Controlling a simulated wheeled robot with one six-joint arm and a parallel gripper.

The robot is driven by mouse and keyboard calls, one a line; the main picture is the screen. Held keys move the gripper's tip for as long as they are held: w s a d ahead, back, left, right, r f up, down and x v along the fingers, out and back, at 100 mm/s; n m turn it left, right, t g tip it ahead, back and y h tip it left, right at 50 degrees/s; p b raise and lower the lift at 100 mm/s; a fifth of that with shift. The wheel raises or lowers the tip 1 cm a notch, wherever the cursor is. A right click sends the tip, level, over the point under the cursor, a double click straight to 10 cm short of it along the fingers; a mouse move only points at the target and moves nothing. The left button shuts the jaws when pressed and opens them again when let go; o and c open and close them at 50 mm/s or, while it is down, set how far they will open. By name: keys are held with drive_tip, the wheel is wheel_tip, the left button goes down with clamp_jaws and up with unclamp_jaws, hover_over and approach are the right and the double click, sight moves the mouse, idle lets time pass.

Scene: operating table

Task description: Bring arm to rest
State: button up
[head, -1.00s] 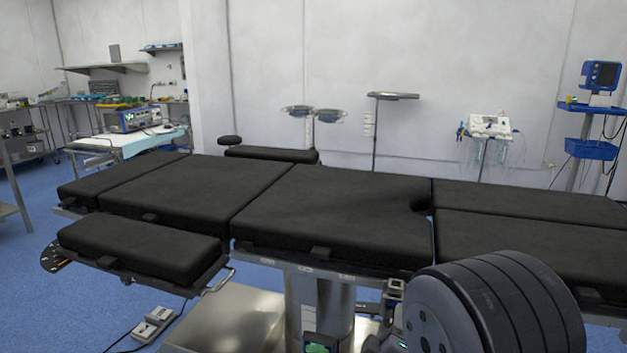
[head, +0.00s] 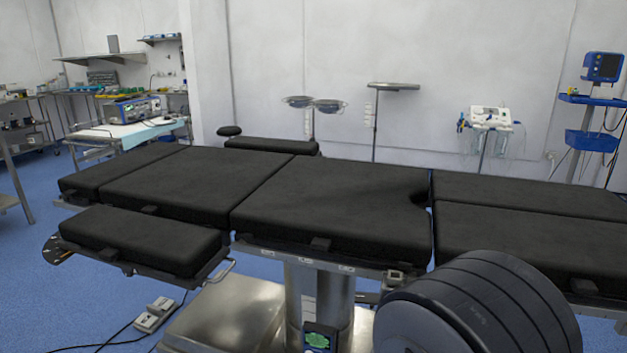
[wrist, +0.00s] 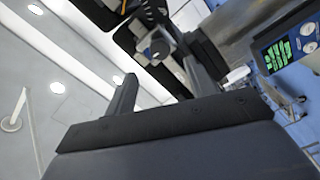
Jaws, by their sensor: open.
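My gripper (wrist: 160,70) shows in the wrist view with its two dark fingers spread apart and nothing between them. Beyond the fingers are dark and metal parts that look like the operating table's underside. The operating table (head: 310,205) has black pads and spans the middle of the head view. A dark rounded link of my arm (head: 490,305) fills the lower right of the head view, in front of the table. My gripper is hidden in the head view.
A panel with a green display (head: 320,340) sits at the table's column, and also shows in the wrist view (wrist: 290,48). A foot pedal (head: 155,314) and cable lie on the blue floor. Carts and stands line the back wall. Floor at lower left is mostly clear.

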drive_tip(key=w+d+m+b, duration=0.2)
drive_tip(key=w+m+b, duration=0.5)
drive_tip(key=m, duration=1.1)
drive_tip(key=shift+w+d+m, duration=0.25)
drive_tip(key=shift+w+m, duration=0.05)
drive_tip(key=shift+w, duration=0.4)
idle(0.5)
drive_tip(key=shift+f+b, duration=0.1)
drive_tip(key=shift+b, duration=0.25)
